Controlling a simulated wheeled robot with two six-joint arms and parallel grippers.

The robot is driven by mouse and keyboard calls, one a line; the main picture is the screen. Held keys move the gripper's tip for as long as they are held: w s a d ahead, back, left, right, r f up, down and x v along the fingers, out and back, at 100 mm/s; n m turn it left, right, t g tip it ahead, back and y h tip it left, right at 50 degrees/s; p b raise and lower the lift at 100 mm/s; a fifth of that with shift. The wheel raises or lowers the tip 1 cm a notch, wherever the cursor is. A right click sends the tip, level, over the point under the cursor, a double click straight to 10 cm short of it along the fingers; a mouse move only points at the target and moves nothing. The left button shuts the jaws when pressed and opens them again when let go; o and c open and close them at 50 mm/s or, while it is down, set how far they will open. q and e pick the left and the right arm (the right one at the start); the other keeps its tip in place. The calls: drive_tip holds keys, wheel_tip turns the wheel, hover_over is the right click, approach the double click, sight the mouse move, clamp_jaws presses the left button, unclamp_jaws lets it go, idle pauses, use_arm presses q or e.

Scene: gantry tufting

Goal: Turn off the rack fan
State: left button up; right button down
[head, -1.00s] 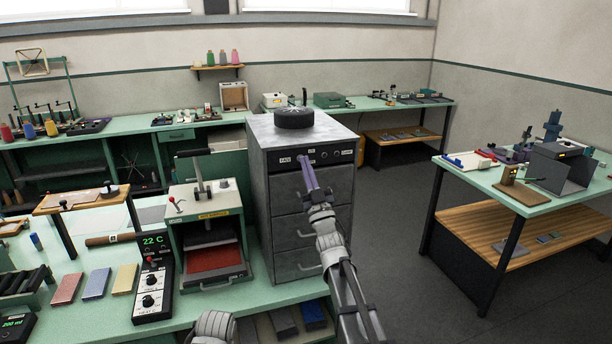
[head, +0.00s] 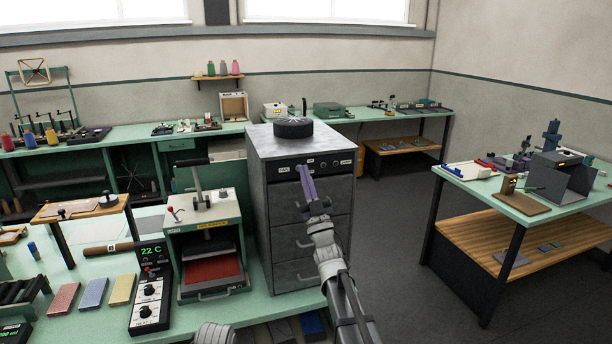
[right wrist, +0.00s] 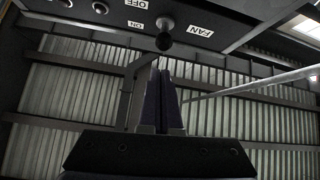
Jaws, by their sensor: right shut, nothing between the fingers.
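The grey drawer cabinet (head: 272,215) stands at mid view with a black control strip (head: 346,172) across its top front. A FAN label (head: 283,169) is at the strip's left end. My right gripper (head: 303,168) is shut and empty, its purple fingers close in front of the strip beside that label. In the right wrist view the FAN label (right wrist: 193,31) and the ON and OFF labels (right wrist: 135,14) show upside down. A dark round knob (right wrist: 163,42) lies just beyond the shut fingertips (right wrist: 164,68); I cannot tell whether they touch.
A black round thing (head: 293,128) lies on the cabinet top. Left of the cabinet are a green-and-white press (head: 203,212) and a black 22 C controller (head: 150,290). A side table (head: 520,205) stands at right, with open floor between.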

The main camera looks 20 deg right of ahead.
drive_tip(key=b+v, duration=0.7)
drive_tip(key=v, duration=0.2)
drive_tip(key=shift+s+f, duration=0.2)
drive_tip(key=shift+f, duration=0.1)
